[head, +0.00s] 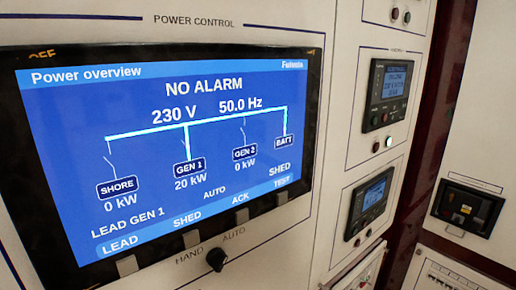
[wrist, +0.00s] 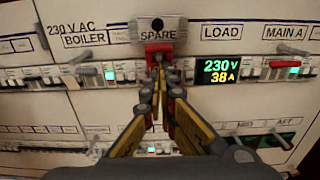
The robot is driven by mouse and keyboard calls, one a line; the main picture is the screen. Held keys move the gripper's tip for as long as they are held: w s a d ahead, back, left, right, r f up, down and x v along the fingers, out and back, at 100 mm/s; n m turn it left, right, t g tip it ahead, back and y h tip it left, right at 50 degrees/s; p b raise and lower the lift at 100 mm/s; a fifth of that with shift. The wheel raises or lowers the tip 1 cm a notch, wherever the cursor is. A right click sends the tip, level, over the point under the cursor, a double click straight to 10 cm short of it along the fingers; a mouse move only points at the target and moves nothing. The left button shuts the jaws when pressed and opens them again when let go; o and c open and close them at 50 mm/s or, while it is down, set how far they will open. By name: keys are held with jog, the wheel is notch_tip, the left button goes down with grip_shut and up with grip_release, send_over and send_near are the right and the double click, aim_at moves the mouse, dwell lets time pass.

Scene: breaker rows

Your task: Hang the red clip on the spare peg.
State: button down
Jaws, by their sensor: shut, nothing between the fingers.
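In the wrist view a small red clip (wrist: 160,49) sits just below the SPARE label, on the panel. A round dark knob or peg (wrist: 157,23) shows above the label; I cannot tell whether the clip hangs on a peg, because its fixing is not clear. My gripper (wrist: 160,73) has yellow and black fingers reaching up to just below the clip. Its fingertips are together with nothing between them. Whether they touch the clip cannot be told. The head view shows neither clip nor gripper.
A breaker row with green lights (wrist: 115,73) runs across the panel. A grey handle (wrist: 68,78) juts out at left, and a lit 230 V, 38 A meter (wrist: 218,71) is at right. In the head view a large power screen (head: 190,130) reads NO ALARM.

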jog(key=shift+s+d, duration=0.1)
jog(key=v, duration=1.7)
jog(key=shift+s+d, duration=0.2)
jog(key=shift+s, duration=0.1)
jog(key=shift+f, duration=0.1)
dwell(0.4)
